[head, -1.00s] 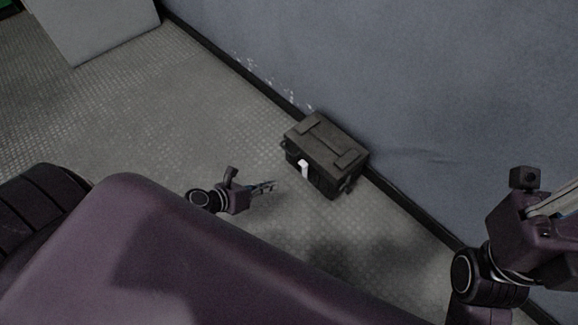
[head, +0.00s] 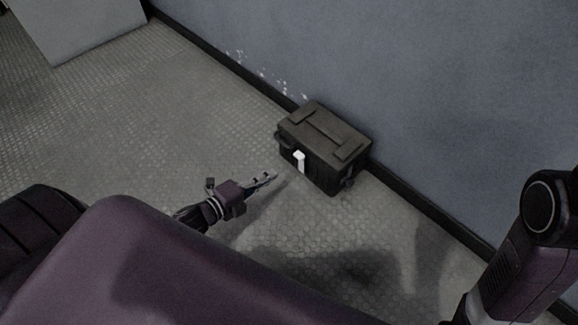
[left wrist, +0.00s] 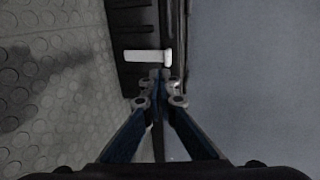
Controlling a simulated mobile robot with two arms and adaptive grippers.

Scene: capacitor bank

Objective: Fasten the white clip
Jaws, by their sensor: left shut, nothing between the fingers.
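The white clip (head: 300,161) is on the front face of a dark lidded box (head: 324,138) that stands on the floor against the wall. In the left wrist view the clip (left wrist: 148,56) shows as a pale bar, wider at one end near the lid edge. My left gripper (head: 272,176) is shut and empty, just left of the box and a little apart from the clip in the head view. In the left wrist view its fingertips (left wrist: 157,76) are close to the clip; I cannot tell whether they touch. The right gripper is out of view.
A blue-grey wall (head: 420,90) with a dark skirting rises right behind the box. The textured floor (head: 150,120) is clear to the left. A pale panel (head: 80,25) stands at the upper left.

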